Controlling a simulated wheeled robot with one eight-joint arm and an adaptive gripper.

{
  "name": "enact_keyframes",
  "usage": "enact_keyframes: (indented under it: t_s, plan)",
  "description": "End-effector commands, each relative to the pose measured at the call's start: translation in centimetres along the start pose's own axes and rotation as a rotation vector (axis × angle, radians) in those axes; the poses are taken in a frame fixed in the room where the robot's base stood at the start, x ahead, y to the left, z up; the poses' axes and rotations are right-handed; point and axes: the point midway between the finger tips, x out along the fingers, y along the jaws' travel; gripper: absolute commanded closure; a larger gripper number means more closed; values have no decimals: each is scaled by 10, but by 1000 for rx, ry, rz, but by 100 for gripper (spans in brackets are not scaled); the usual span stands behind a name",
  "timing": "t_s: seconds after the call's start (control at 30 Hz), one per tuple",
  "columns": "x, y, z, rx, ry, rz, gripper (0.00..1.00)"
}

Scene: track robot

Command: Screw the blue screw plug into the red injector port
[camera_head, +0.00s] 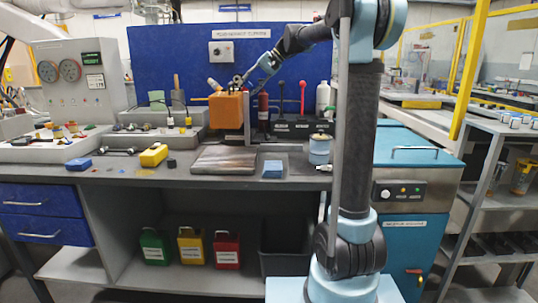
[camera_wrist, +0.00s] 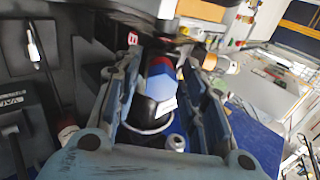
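In the head view my gripper (camera_head: 241,80) is at the back of the bench, just above an orange block (camera_head: 226,111). In the wrist view my gripper's two fingers (camera_wrist: 160,100) stand on either side of a rounded blue piece (camera_wrist: 160,76), which looks like the blue screw plug. A red part (camera_wrist: 179,70) shows beside the blue, perhaps the injector port. A black section with a white label lies below the blue. I cannot tell whether the fingers touch the blue piece or whether it sits in the red part.
A red bottle (camera_head: 263,108), a red-knobbed lever (camera_head: 303,96) and a white bottle (camera_head: 322,97) stand right of the block. A blue back panel (camera_head: 165,60) rises behind.

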Motion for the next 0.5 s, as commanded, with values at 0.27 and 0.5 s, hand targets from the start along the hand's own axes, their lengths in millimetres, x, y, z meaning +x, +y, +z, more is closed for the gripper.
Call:
enact_keyframes:
  t_s: [0.27, 0.5]
  plan:
    - [0, 0, 0, 0, 0, 0, 62]
    - [-4, 0, 0, 0, 0, 0, 62]
